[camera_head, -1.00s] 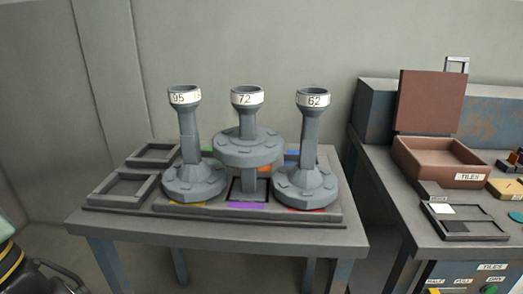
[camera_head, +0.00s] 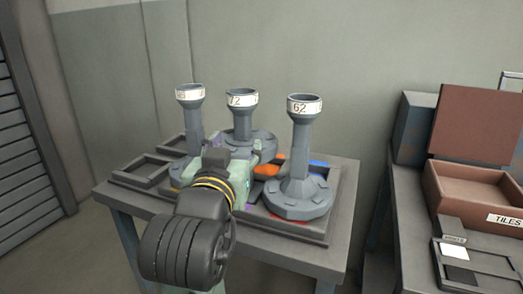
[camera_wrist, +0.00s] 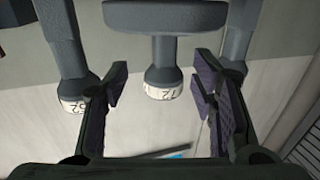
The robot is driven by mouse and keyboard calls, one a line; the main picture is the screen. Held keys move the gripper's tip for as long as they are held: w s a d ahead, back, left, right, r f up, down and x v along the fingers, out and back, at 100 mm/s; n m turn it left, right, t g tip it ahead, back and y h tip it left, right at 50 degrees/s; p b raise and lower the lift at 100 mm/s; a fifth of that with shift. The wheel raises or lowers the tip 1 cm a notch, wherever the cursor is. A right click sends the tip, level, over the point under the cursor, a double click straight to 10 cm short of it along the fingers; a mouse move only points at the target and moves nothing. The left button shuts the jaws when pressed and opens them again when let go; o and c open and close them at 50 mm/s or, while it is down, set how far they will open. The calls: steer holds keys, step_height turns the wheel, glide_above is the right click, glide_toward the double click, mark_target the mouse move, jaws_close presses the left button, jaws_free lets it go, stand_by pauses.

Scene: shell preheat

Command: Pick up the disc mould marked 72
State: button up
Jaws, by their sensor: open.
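The grey disc mould marked 72 (camera_head: 240,118) stands upright at the middle of the table, between the moulds marked 95 (camera_head: 190,112) and 62 (camera_head: 303,150). Its wide disc sits part way down; my gripper (camera_head: 238,162) hides its lower part in the head view. In the wrist view, the picture is inverted, and the neck and 72 label of the mould (camera_wrist: 163,82) show between the open fingers of my gripper (camera_wrist: 160,90). The fingers look apart from the neck; how far beyond them it stands, I cannot tell.
The 62 mould (camera_wrist: 65,60) and the 95 mould (camera_wrist: 236,45) flank the fingers in the wrist view. Empty square frames (camera_head: 145,172) lie on the table's left. A brown open box (camera_head: 470,190) labelled TILES stands on the right-hand bench.

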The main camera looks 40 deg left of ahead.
mark_target(242, 128)
steer(key=p+x, duration=0.5)
steer(key=p, duration=0.1)
steer(key=shift+a, duration=0.25)
steer(key=shift+p+x, duration=0.7)
steer(key=shift+x, duration=1.95)
steer(key=shift+s+a+r, duration=0.1)
steer(key=shift+a, duration=0.05)
steer(key=shift+c, duration=0.4)
jaws_close()
steer(key=shift+r, duration=0.1)
